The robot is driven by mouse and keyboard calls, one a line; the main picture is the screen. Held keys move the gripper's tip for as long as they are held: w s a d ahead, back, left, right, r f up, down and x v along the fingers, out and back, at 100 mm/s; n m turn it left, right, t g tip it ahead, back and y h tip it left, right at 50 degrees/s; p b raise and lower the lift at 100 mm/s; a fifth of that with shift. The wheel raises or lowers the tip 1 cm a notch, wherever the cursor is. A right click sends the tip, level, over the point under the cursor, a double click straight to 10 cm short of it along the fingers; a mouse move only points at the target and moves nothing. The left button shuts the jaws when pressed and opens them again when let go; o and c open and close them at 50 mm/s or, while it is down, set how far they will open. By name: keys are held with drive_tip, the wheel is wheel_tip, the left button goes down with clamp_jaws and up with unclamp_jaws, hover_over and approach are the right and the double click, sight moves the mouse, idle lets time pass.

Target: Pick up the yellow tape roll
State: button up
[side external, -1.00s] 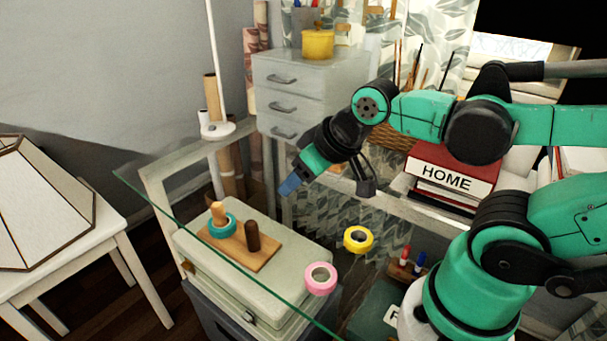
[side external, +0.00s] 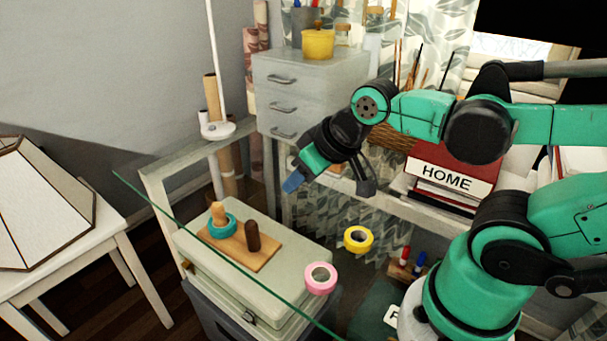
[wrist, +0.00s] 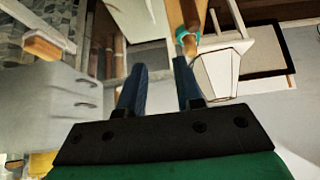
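The yellow tape roll (side external: 358,239) lies flat on the glass tabletop in the side external view, right of centre. My gripper (side external: 291,184) is up in the air, left of the yellow roll and well above the glass. In the wrist view my gripper (wrist: 160,85) has its two blue fingers apart with nothing between them. The yellow roll does not show in the wrist view. A pink tape roll (side external: 321,278) lies on the glass to the lower left of the yellow one.
A wooden board (side external: 253,254) with two pegs stands at the left; a teal tape roll (side external: 222,226) is around one peg. The glass around the yellow roll is clear.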

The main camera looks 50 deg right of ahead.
drive_tip(key=m+g+y, duration=0.1)
drive_tip(key=m+g, duration=0.7)
drive_tip(key=m, duration=0.5)
hover_over(348, 234)
drive_tip(key=f, duration=0.8)
drive_tip(key=shift+w+d, duration=0.1)
drive_tip(key=shift+d, duration=0.3)
drive_tip(key=shift+m, duration=0.3)
drive_tip(key=shift+a+f, duration=0.2)
drive_tip(key=shift+f, duration=1.2)
drive_tip(key=shift+a+f, duration=0.15)
drive_tip(key=shift+f, duration=1.2)
clamp_jaws()
